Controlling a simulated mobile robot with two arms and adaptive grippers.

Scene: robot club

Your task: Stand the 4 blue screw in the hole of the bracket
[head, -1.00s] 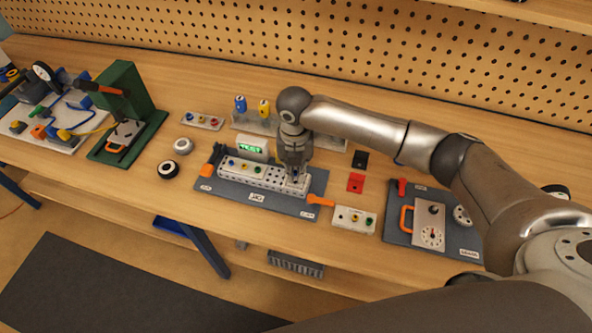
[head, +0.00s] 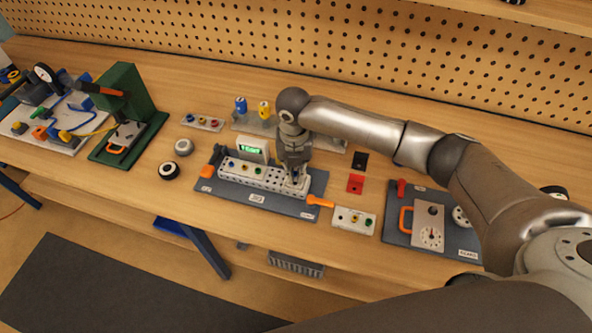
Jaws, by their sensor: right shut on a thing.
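The white bracket (head: 262,181) with holes lies on a dark grey mat (head: 233,193) in the middle of the bench. Several small coloured screws stand along its left part, a blue one (head: 231,162) among them. My right gripper (head: 295,178) points down at the bracket's right end. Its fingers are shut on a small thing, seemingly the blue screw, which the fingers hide. I cannot tell whether this screw is in the hole. My left gripper is not in view.
A small display box (head: 253,149) stands behind the bracket. An orange-handled tool (head: 319,202) lies at the mat's right edge. A white block with screws (head: 354,220), red (head: 356,184) and black (head: 361,160) squares lie to the right. A green press (head: 122,100) stands left.

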